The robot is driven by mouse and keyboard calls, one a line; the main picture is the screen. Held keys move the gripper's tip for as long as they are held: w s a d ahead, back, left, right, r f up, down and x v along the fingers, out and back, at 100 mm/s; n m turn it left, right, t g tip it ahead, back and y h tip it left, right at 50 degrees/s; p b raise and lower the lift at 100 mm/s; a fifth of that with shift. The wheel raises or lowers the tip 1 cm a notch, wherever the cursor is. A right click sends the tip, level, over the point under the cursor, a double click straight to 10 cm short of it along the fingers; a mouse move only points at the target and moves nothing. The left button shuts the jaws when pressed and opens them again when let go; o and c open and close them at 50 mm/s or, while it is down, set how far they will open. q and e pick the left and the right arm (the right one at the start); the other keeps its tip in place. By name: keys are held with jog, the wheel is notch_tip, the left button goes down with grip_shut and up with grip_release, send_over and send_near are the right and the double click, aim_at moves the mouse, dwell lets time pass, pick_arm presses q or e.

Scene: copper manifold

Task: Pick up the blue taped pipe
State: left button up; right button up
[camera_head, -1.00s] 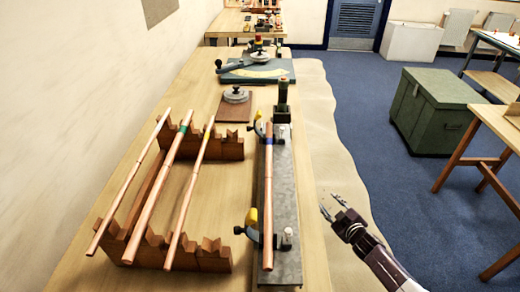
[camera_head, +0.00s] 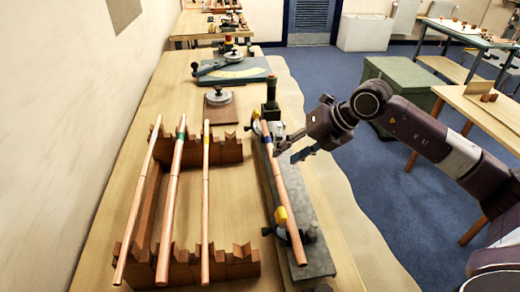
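The copper pipe with blue tape (camera_head: 285,191) lies lengthwise on a long grey metal fixture (camera_head: 308,225), with a black-and-yellow clamp near each end. Its blue band is near the far end. My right gripper (camera_head: 287,151) reaches in from the right, beside the far half of this pipe. Its fingers look spread, with nothing between them, and the nearer fingertip is close to the pipe; I cannot tell whether it touches. My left gripper is not in view.
Three other copper pipes rest on a notched wooden rack (camera_head: 238,262) at left, one with a green band (camera_head: 181,131) and one with a yellow band (camera_head: 207,136). A round weight (camera_head: 218,96) and a blue-grey device (camera_head: 233,72) stand farther back. A green chest (camera_head: 395,82) is on the floor.

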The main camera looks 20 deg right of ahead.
aim_at(278, 167)
jog(key=shift+h, duration=0.5)
jog(key=w+f+p, duration=0.1)
jog(key=f, duration=0.1)
jog(key=w+f+p, duration=0.1)
jog(key=f, duration=0.1)
jog(key=f+p, duration=0.1)
jog(key=f, duration=0.1)
jog(key=shift+w+a+f, duration=0.2)
jog(key=shift+w+a, duration=0.1)
jog(key=shift+w, duration=0.1)
jog(key=shift+w+f, duration=0.15)
jog(key=shift+f, duration=0.15)
jog(key=shift+r, duration=0.1)
jog(key=c, duration=0.9)
grip_shut()
